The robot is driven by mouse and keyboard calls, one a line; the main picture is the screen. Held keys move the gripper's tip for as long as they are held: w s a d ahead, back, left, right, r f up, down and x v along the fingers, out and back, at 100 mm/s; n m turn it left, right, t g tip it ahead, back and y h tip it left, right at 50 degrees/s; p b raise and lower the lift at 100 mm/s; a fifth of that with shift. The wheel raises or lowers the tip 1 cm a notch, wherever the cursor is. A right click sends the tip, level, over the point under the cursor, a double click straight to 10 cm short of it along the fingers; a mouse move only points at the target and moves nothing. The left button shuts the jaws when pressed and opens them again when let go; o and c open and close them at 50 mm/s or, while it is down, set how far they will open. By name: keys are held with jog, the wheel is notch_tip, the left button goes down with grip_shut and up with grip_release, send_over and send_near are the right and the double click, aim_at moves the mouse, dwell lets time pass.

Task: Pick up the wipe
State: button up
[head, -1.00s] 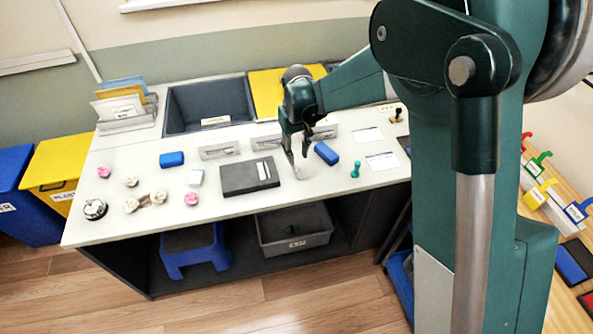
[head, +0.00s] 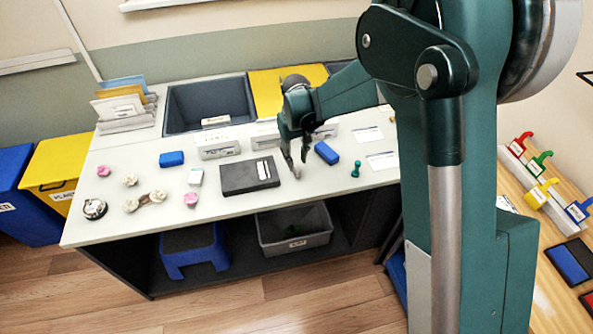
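My gripper (head: 297,162) points down over the white table (head: 240,215), just right of the black pad (head: 232,179). Its pale fingertips are low, close to the table top. They look a little apart, but they are too small to show whether anything thin is between them. I cannot pick out the wipe for certain; a pale wipe would hardly stand out from the white top. White strips (head: 264,171) lie on the right part of the black pad.
A blue block (head: 326,153) and a teal dumbbell-shaped object (head: 356,169) lie right of my gripper. Another blue block (head: 171,159), a small white box (head: 196,177) and pink pieces (head: 191,199) lie left. A dark bin (head: 209,105) stands behind. The front table strip is clear.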

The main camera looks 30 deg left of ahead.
aim_at(296, 166)
jog(key=shift+f+b, duration=0.65)
jog(key=shift+f, duration=1.95)
jog(key=c, duration=0.7)
